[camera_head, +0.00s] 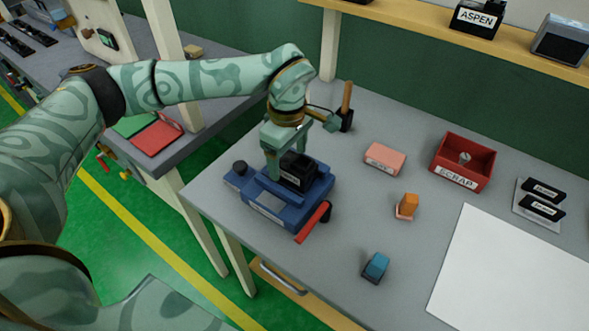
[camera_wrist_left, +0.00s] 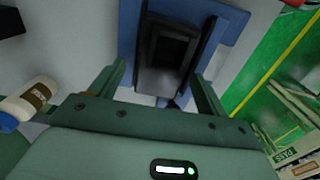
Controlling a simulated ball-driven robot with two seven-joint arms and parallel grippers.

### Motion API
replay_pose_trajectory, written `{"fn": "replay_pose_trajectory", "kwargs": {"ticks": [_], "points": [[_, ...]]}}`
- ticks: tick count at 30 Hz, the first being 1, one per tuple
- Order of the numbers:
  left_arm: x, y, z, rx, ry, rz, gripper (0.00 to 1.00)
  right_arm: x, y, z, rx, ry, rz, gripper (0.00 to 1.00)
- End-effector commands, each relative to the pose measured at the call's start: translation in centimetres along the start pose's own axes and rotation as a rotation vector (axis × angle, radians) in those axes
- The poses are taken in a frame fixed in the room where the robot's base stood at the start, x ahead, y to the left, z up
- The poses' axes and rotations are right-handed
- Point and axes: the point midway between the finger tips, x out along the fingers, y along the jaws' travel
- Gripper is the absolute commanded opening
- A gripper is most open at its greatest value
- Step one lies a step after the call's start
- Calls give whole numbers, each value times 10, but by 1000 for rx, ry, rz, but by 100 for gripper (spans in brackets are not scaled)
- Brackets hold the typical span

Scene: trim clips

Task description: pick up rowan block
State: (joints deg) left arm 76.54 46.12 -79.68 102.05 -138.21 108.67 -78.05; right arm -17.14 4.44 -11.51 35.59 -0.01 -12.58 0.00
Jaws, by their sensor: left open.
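A black block (camera_head: 298,170) with a white label sits in a blue fixture (camera_head: 268,208) on the grey bench; its label is too small to read, so I cannot tell whether it is the rowan block. My left gripper (camera_head: 285,158) is open, pointing down right at this block. In the left wrist view the block (camera_wrist_left: 165,80) lies between and just beyond the two open fingers (camera_wrist_left: 160,72), with the blue fixture (camera_wrist_left: 228,25) around it. Contact cannot be made out. My right gripper is not in view.
A red lever (camera_head: 313,222) projects from the fixture's front. To the right are a pink block (camera_head: 385,158), an orange piece (camera_head: 408,206), a blue piece (camera_head: 375,267), a red scrap bin (camera_head: 448,170) and black labelled blocks (camera_head: 541,208). An ASPEN block (camera_head: 476,18) stands on the shelf.

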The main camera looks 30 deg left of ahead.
Motion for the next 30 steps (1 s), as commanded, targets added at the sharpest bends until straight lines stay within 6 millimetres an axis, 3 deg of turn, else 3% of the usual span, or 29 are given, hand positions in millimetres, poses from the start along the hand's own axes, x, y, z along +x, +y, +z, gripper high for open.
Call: {"fn": "replay_pose_trajectory", "kwargs": {"ticks": [4,9,10,20,27,30], "points": [[-1,0,0,0,0,1,74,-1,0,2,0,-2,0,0],[-1,0,0,0,0,0,26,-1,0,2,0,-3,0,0],[-1,0,0,0,0,0,24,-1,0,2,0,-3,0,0],[-5,0,0,0,0,1,24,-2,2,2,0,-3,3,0],[-39,1,0,0,0,7,24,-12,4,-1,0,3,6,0],[-60,-15,12,4,0,6,24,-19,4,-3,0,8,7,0]]}}
